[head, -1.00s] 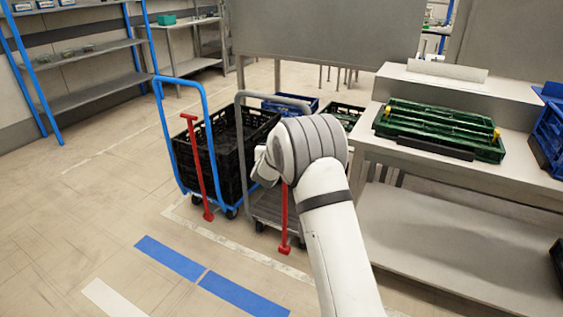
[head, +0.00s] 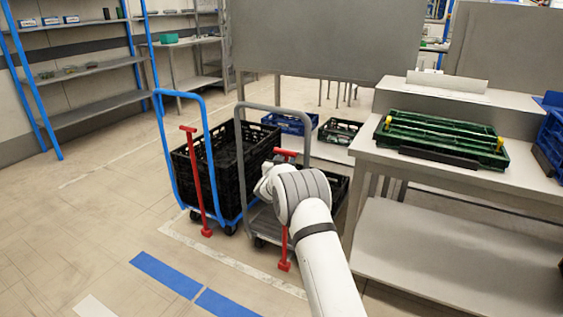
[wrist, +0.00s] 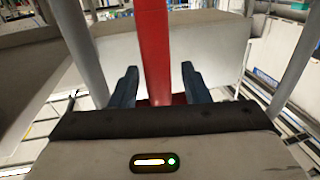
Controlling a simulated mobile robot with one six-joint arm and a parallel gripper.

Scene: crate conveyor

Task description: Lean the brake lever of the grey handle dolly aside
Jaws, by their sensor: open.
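The grey handle dolly (head: 240,145) stands in the middle of the head view, partly hidden by my arm. Its red brake lever (head: 284,250) stands about upright, with the top bar showing above my arm and the foot near the floor. In the wrist view the red lever (wrist: 153,50) runs down between the two dark fingers of my gripper (wrist: 158,88). The fingers are open, with a gap on each side of the lever. In the head view my fingers are hidden behind my arm.
A blue handle dolly (head: 159,125) with its own red lever (head: 195,175) and a black crate (head: 185,170) stands close on the left. A steel table (head: 440,180) with a green crate (head: 440,135) is on the right. Floor in front is clear.

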